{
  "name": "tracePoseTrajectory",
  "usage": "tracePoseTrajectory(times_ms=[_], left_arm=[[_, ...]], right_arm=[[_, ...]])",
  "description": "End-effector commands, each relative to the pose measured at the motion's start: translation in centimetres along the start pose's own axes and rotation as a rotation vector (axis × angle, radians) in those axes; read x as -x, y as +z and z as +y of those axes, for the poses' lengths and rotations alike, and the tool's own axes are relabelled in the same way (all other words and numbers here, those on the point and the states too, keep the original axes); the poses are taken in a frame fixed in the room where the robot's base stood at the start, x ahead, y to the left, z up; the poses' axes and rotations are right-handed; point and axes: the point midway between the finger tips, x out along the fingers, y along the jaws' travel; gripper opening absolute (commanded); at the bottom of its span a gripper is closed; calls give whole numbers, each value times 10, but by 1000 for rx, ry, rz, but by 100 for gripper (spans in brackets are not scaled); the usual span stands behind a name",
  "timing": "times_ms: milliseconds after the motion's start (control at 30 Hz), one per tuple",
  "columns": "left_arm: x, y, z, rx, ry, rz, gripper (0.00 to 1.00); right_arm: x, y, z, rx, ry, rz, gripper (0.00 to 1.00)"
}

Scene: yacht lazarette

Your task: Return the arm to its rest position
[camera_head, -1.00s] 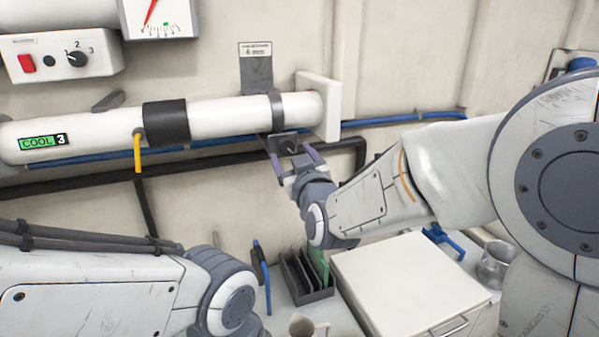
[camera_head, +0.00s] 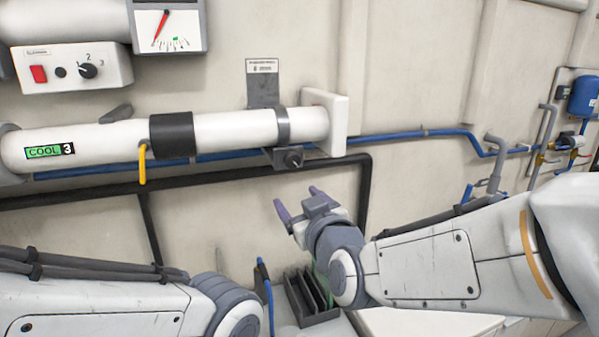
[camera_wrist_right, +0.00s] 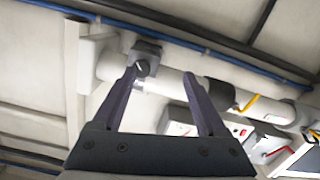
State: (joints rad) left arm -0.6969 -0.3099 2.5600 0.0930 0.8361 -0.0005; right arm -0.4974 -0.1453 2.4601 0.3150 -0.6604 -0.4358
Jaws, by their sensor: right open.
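My right gripper (camera_head: 298,205) is open and empty, in front of the wall below the white pipe. Its two dark fingers (camera_wrist_right: 165,100) stand apart in the right wrist view with nothing between them held. A small dark knob (camera_head: 293,159) on a bracket under the pipe sits just above the gripper, apart from it in the head view. The knob also shows near the left fingertip in the right wrist view (camera_wrist_right: 142,68). My left arm comes in at the lower left; its gripper is out of the frame.
The white pipe (camera_head: 100,143) has a "COOL 3" label and a yellow hook. A control box (camera_head: 75,67) and gauge (camera_head: 167,27) hang above. A black tray (camera_head: 309,300) and a white box (camera_head: 430,322) lie below. Blue and black pipes run along the wall.

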Motion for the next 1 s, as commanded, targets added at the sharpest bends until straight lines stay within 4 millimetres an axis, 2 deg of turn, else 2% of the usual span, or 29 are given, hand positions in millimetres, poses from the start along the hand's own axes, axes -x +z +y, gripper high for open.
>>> tracePoseTrajectory(times_ms=[133, 267, 400, 500, 600, 700, 800, 1000], left_arm=[[0, 0, 0, 0, 0, 0, 77], [0, 0, 0, 0, 0, 0, 77], [0, 0, 0, 0, 0, 0, 77], [0, 0, 0, 0, 0, 0, 77], [0, 0, 0, 0, 0, 0, 77], [0, 0, 0, 0, 0, 0, 77], [0, 0, 0, 0, 0, 0, 77], [0, 0, 0, 0, 0, 0, 77]], right_arm=[[25, 56, -51, -41, -191, -273, 76], [73, 112, -89, -56, -338, -577, 76], [141, 162, -104, -35, -427, -906, 76], [187, 184, -103, -9, -452, -1104, 76], [221, 197, -98, 16, -455, -1248, 76], [241, 203, -92, 36, -451, -1332, 76], [249, 205, -89, 43, -447, -1367, 76], [250, 205, -89, 43, -447, -1369, 76]])
